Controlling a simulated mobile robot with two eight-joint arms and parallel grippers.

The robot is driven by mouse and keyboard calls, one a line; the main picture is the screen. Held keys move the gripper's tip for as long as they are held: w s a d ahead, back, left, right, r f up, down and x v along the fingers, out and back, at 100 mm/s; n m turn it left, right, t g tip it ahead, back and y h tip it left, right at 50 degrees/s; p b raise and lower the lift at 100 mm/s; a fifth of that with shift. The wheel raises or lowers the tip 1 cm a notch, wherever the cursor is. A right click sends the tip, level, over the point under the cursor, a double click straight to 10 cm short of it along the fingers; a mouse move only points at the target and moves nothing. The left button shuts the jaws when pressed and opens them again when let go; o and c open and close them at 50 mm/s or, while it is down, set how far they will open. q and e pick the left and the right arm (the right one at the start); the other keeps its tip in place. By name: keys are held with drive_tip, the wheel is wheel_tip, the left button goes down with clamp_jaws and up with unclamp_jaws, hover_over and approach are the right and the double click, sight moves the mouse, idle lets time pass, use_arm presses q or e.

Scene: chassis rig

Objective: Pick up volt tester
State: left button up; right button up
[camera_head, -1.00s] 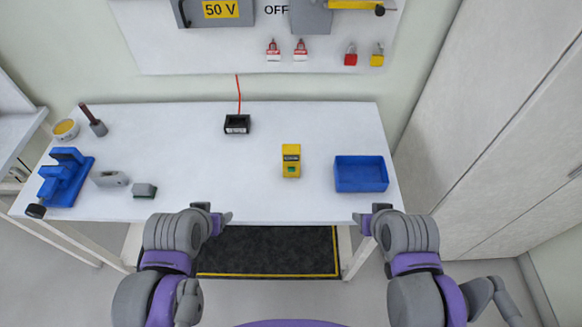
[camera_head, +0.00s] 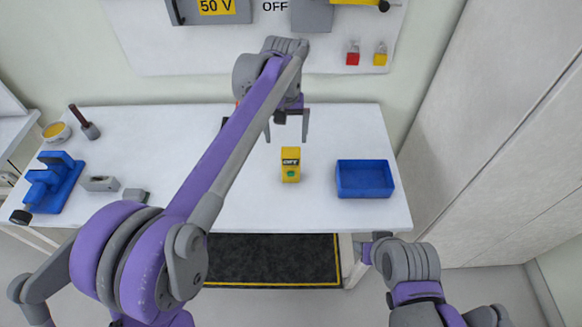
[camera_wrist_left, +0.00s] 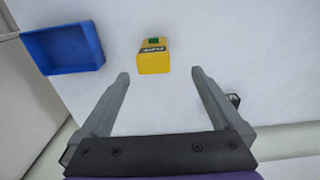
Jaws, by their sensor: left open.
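The volt tester (camera_head: 290,168) is a small yellow block with a dark label and a green spot, standing on the white table between the middle and the blue bin. My left gripper (camera_head: 287,133) is open and empty, pointing down above the table, behind the tester in the head view. In the left wrist view the tester (camera_wrist_left: 153,62) lies just beyond the gap between the open fingertips (camera_wrist_left: 160,73), apart from both. My right gripper (camera_head: 364,247) is low at the table's front edge; its jaws are too small to read.
A blue bin (camera_head: 364,194) sits right of the tester and shows in the left wrist view (camera_wrist_left: 102,48). A blue vise-like tool (camera_head: 52,183), grey blocks (camera_head: 100,183) and a yellow-topped round container (camera_head: 56,132) are at the left. My left arm hides part of the table.

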sight(291, 160)
use_arm(q)
drive_tip(key=shift+w+d+f, duration=0.25)
drive_tip(key=shift+d+f, duration=0.05)
drive_tip(key=shift+d, duration=0.1)
drive_tip(key=shift+d+f, duration=0.1)
drive_tip(key=shift+f, duration=0.25)
wheel_tip(291, 160, down, 10)
drive_tip(key=shift+w+d+f, duration=0.1)
drive_tip(key=shift+c, duration=0.3)
drive_tip(key=c, duration=1.5)
